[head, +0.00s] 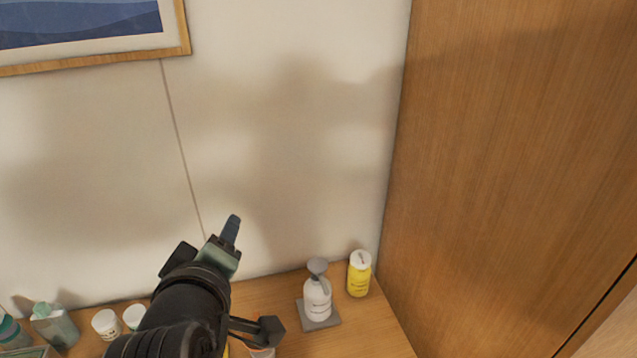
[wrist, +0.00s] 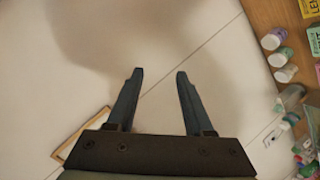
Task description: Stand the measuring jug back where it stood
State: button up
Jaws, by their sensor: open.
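I cannot make out a measuring jug for certain in either view. My gripper (head: 232,228) is raised above the wooden cart top (head: 375,325) in front of the pale wall. The wrist view shows its two fingers (wrist: 160,73) apart, with nothing between them. A white pump bottle (head: 317,300) with a grey head stands upright on a grey square pad (head: 329,322), to the right of my arm. My arm hides part of the cart top, and a small pale item at the bottom edge is mostly cut off.
A yellow bottle (head: 359,275) stands right of the pump bottle, near the tall wooden panel (head: 500,180). White jars (head: 106,323) and a greenish bottle (head: 54,326) stand at the left. A framed picture (head: 90,55) hangs on the wall. Bare cart top lies around the pad.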

jog(key=d+r+m+t, duration=0.3)
jog(key=r, duration=0.6)
jog(key=d+r+m+t, duration=0.2)
jog(key=d+r+t, duration=0.15)
jog(key=r, duration=0.55)
jog(key=s+d+r+m+t+h, duration=0.1)
jog(key=s+d+r+m+t, duration=0.2)
jog(key=s+r, duration=0.3)
jog(key=s+d+r+m+t+h, duration=0.1)
jog(key=s+d+r+m+t, duration=0.2)
jog(key=s+r, duration=0.3)
notch_tip(320, 180, up, 5)
jog(key=shift+s+d+f+t, duration=0.15)
jog(key=shift+d+f+t, duration=0.05)
jog(key=shift+d+t, duration=0.45)
jog(key=shift+m, duration=0.3)
notch_tip(320, 180, down, 7)
jog(key=b, duration=0.6)
jog(key=shift+r, duration=0.15)
jog(key=shift+a, duration=0.1)
